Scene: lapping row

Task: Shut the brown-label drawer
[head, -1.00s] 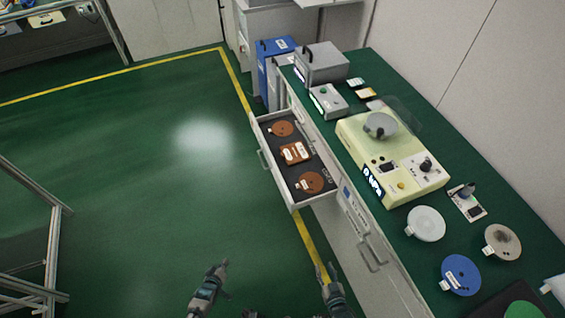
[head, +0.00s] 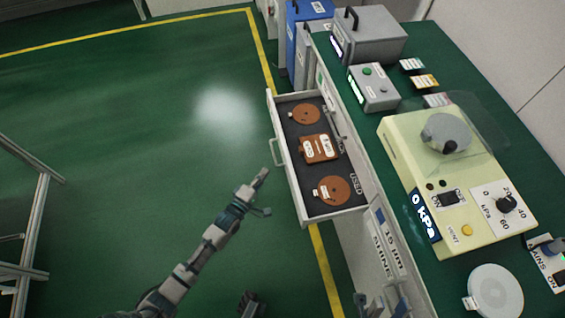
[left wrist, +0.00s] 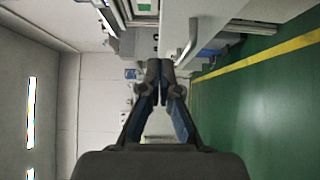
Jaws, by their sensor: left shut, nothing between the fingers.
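The open drawer (head: 282,137) sticks out from the cabinet on the left side of the bench. It holds two round brown plates (head: 306,114) and a square brown one (head: 320,149), with white labels. Its pale bar handle (head: 274,152) is on the left front face. My left gripper (head: 264,174) is shut and empty, just below the handle in the head view; I cannot tell if they touch. In the left wrist view my shut fingers (left wrist: 160,78) point toward the white drawer front (left wrist: 205,22). Grey parts at the bottom edge may be my right gripper, cut off; its jaws are unclear.
The green bench top (head: 375,135) carries a cream machine (head: 415,165), a grey box (head: 375,38), a button box (head: 373,87) and a pale disc (head: 494,291). Blue and grey bins stand beyond the drawer. Green floor (head: 130,150) left of the drawer is clear.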

